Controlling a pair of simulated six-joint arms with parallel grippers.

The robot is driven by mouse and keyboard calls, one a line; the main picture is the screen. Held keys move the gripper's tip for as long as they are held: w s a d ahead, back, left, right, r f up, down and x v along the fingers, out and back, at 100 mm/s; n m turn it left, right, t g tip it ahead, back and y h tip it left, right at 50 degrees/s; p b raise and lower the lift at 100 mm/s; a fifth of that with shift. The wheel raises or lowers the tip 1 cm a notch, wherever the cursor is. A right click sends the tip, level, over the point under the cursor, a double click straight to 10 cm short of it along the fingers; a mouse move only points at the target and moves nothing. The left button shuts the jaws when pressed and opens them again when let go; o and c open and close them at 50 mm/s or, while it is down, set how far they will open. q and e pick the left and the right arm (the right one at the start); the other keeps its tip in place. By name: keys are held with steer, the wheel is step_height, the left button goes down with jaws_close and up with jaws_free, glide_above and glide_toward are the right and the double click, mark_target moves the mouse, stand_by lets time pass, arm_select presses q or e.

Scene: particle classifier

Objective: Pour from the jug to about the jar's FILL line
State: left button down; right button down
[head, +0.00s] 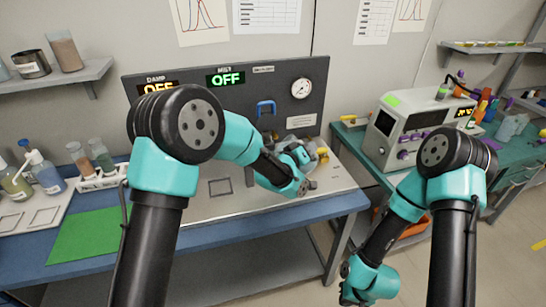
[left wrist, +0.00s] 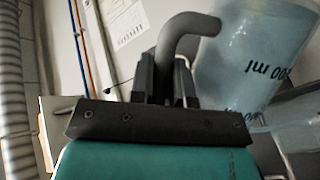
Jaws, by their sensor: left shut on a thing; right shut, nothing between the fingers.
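My left gripper (left wrist: 165,80) is shut on the grey curved handle of the jug (left wrist: 245,60). The jug is translucent, looks pale blue and carries dark "00 ml" lettering that reads upside down in the left wrist view. A clear rim or vessel edge (left wrist: 288,112) shows just below the jug; I cannot tell whether it is the jar. In the head view my left gripper (head: 304,160) is over the bench's right part, with the jug largely hidden. The jar's FILL line is not visible. My right gripper (head: 346,270) is low at the bottom, shut and empty, its fingers hardly visible.
A dark panel (head: 150,100) with DAMP and MIST displays, both OFF, stands behind the bench. A rack (head: 100,180) of tubes, pump bottles (head: 45,172) and a green mat (head: 85,236) are at left. A boxy instrument (head: 415,122) stands on the right bench.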

arm_select(q)
steer(key=shift+a+r+n+t, duration=0.3)
steer(key=shift+r+n, duration=0.2)
steer(key=shift+r, duration=0.1)
stand_by(0.7)
steer(key=shift+w+a+n+t+h, duration=0.15)
steer(key=shift+a+n+t+h, duration=0.15)
steer(key=shift+a+n+h, duration=0.35)
stand_by(2.3)
steer(key=shift+d, duration=0.25)
steer(key=shift+d+m+y, duration=0.45)
steer(key=shift+d+m, duration=0.1)
steer(key=shift+m, duration=0.2)
steer(key=shift+s+d+f+m+g+y, duration=0.1)
steer(key=shift+d+f+m+g+y, duration=0.15)
steer(key=shift+f+m+g, duration=0.3)
steer(key=shift+s+d+f+m+g+y, duration=0.2)
steer(key=shift+f+m, duration=0.25)
steer(key=shift+f, duration=0.3)
steer(key=shift+d+f, duration=0.1)
